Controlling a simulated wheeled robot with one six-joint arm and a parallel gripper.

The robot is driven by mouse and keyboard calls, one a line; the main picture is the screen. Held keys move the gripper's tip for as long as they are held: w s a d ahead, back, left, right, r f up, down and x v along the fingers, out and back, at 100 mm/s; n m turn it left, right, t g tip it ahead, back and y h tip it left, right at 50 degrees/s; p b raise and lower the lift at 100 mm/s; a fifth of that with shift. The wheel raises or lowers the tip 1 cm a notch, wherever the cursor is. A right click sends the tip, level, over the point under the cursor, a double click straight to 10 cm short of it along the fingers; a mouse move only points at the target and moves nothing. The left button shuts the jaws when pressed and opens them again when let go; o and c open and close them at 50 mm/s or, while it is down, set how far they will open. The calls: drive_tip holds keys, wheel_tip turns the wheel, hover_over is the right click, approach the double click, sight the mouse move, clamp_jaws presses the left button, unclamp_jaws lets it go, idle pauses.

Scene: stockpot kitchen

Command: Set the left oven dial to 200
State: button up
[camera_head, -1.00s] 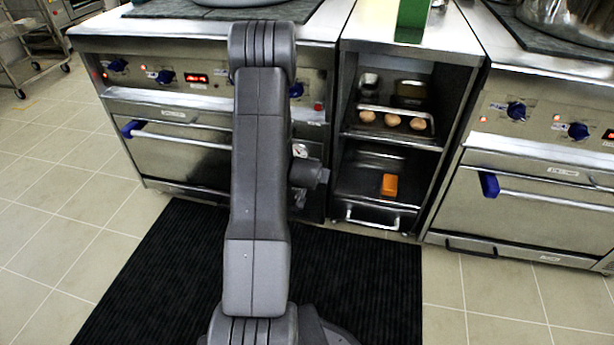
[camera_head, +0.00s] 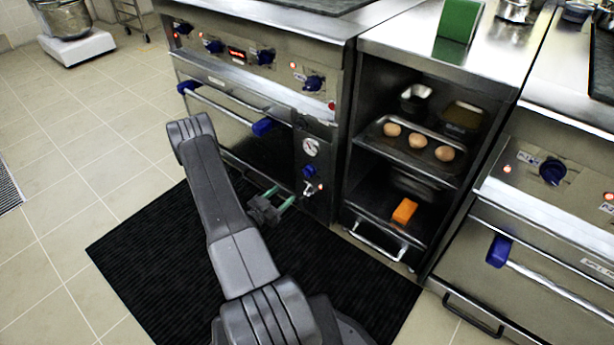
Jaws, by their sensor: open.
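From left to right, these include a far-left dial (camera_head: 183,28), a second dial (camera_head: 213,46), a third dial (camera_head: 266,57) and a right-end dial (camera_head: 313,83). A red-lit display (camera_head: 237,55) sits between the second and third. The dial markings are too small to read. My gripper (camera_head: 279,199), with green fingertips, is open and empty. It is low in front of the oven, well below the dials and apart from them.
An open steel cabinet (camera_head: 352,205) stands right of the oven, with eggs on a tray (camera_head: 407,150) and an orange block (camera_head: 404,211). A second oven (camera_head: 540,240) is at the right. The oven door handle (camera_head: 225,106) sticks out. A black mat (camera_head: 150,250) covers clear floor.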

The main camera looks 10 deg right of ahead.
sight(305, 175)
drive_tip(key=b+x, duration=0.2)
drive_tip(key=x, duration=1.1)
drive_tip(key=shift+w+d+b, duration=0.15)
drive_tip(key=shift+b, duration=0.2)
drive_tip(key=c, duration=1)
drive_tip(key=shift+f, duration=0.1)
